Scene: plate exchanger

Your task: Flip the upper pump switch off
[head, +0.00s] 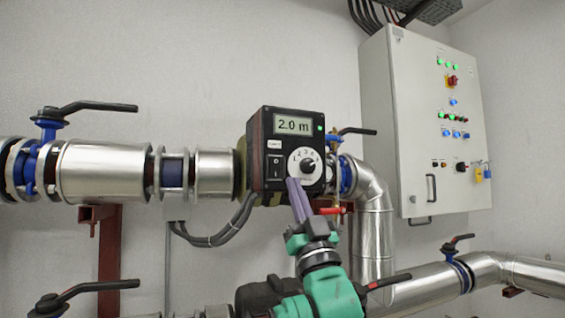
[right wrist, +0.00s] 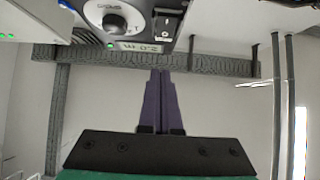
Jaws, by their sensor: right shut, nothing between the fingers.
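The upper pump's black control box (head: 262,150) sits on the upper pipe. Its display (head: 293,125) reads 2.0 m and a green light glows beside it. A black rocker switch (head: 275,167) is at the lower left of its face, left of the white dial (head: 307,165). I cannot tell the rocker's position. My right gripper (head: 293,182) is shut and empty, its purple fingers pointing up at the box's lower edge, below and right of the switch. In the right wrist view the fingers (right wrist: 160,74) are below the upside-down box (right wrist: 165,42). My left gripper is out of view.
Blue valves with black levers (head: 98,106) stand on the upper pipe either side of the box. Grey cables hang under the box. A grey cabinet (head: 408,130) with lamps and switches is at right. A lower pipe (head: 425,290) runs at bottom right.

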